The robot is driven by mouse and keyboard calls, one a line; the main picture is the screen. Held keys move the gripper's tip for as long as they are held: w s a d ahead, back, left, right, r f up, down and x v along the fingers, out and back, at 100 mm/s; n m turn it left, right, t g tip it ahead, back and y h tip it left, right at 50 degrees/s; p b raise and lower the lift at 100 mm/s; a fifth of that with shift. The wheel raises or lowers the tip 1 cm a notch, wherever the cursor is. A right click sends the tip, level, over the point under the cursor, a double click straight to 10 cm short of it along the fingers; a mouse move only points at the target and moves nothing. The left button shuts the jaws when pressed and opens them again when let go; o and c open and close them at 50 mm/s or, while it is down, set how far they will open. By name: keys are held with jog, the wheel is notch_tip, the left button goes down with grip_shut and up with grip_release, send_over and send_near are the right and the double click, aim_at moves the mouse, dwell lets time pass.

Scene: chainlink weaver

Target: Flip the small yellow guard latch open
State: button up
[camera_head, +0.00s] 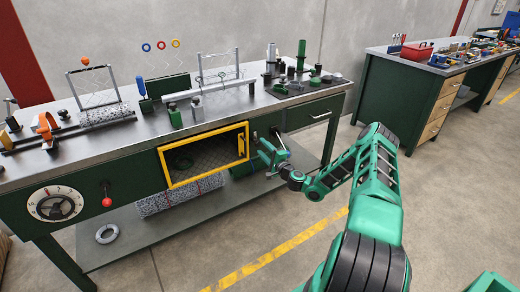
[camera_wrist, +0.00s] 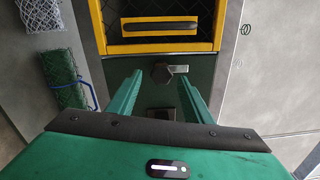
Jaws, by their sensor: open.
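The yellow-framed mesh guard (camera_head: 163,168) is on the front of the green bench. In the wrist view its yellow frame (camera_wrist: 155,48) crosses the top, with a dark handle bar. Just below that frame is a dark knob with a small light-grey tab (camera_wrist: 181,69) pointing right; it looks like the latch, though I see no yellow on it. My gripper (camera_head: 270,152) is at the guard's right end. In the wrist view my gripper (camera_wrist: 160,78) is open and empty, its green fingers on either side of the knob. I cannot tell whether they touch it.
A dark square fitting (camera_wrist: 160,114) sits on the panel between my fingers. A red-ended lever (camera_head: 107,201) and a round dial (camera_head: 55,204) are on the bench front at left. Mesh rolls (camera_head: 180,195) lie on the lower shelf. Open floor lies before the bench.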

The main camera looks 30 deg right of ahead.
jog(key=s, duration=0.8)
jog(key=shift+s+d+f, duration=0.2)
jog(key=shift+s+f, duration=0.05)
jog(key=s+a+r+n+g+y, duration=0.3)
jog(key=a+n+g+y, duration=0.15)
jog(key=a+n, duration=0.3)
jog(key=s+a+r+n+g+y, duration=0.35)
jog(key=a+n+g, duration=0.3)
jog(key=a, duration=0.25)
jog(key=s+d+r+g+h, duration=0.1)
jog(key=s+r+g+h, duration=0.1)
jog(key=s+r, duration=0.5)
jog(key=s+d+r+g+h, duration=0.1)
jog(key=s+r+g+h, duration=0.2)
jog(key=s, duration=1.7)
jog(key=s+d+r+g+h, duration=0.1)
jog(key=s+r+g+h, duration=0.1)
jog(key=s+r, duration=1)
jog(key=shift+s+d+m+h, duration=0.4)
jog(key=shift+s+h, duration=0.3)
jog(key=shift+s, duration=0.2)
